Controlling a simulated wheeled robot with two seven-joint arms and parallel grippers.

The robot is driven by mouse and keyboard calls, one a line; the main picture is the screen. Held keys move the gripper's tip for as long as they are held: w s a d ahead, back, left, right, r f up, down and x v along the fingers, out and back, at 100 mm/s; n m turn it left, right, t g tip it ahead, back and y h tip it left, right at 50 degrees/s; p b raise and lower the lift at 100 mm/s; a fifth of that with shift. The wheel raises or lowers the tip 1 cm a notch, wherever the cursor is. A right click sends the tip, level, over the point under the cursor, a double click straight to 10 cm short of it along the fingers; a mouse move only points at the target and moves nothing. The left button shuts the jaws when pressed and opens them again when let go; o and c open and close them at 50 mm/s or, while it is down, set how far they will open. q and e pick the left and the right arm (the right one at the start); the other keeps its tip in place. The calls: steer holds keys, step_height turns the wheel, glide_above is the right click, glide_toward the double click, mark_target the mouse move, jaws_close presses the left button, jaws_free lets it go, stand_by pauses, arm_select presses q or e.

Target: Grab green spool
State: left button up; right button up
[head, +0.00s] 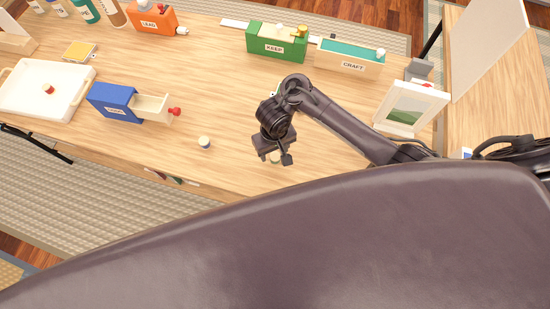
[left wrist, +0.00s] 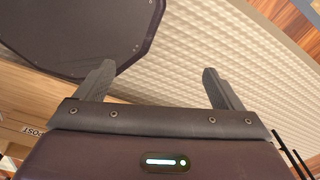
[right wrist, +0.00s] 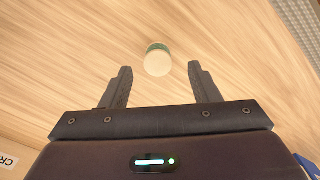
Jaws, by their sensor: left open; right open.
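A small spool (right wrist: 157,60) with a cream top and a green side stands on the wooden table. In the right wrist view it lies between and just beyond the fingertips of my right gripper (right wrist: 158,72), which is open and empty. In the head view my right gripper (head: 275,158) hangs over the table's near part, and the spool is mostly hidden behind it. I cannot tell the exact height between them. My left gripper (left wrist: 158,68) is open and empty, with carpet and my own body behind it.
Another small pale-topped spool (head: 204,142) stands to the left, near the open blue drawer box (head: 114,103). A white tray (head: 47,88), green KEEP box (head: 277,42), CRAFT box (head: 350,57) and picture frame (head: 410,107) stand around. Table around the right gripper is mostly clear.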

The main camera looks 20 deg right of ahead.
mark_target(275, 156)
steer(key=f+b, duration=0.1)
steer(key=f, duration=0.2)
steer(key=shift+d+f, duration=0.2)
steer(key=c, duration=0.8)
arm_select(q)
steer(key=shift+w+d+f, duration=0.25)
steer(key=shift+w+f, duration=0.45)
steer(key=shift+w, duration=0.25)
arm_select(e)
steer(key=shift+c, duration=1.3)
arm_select(q)
steer(key=shift+r, duration=0.1)
arm_select(e)
steer(key=shift+r, duration=0.1)
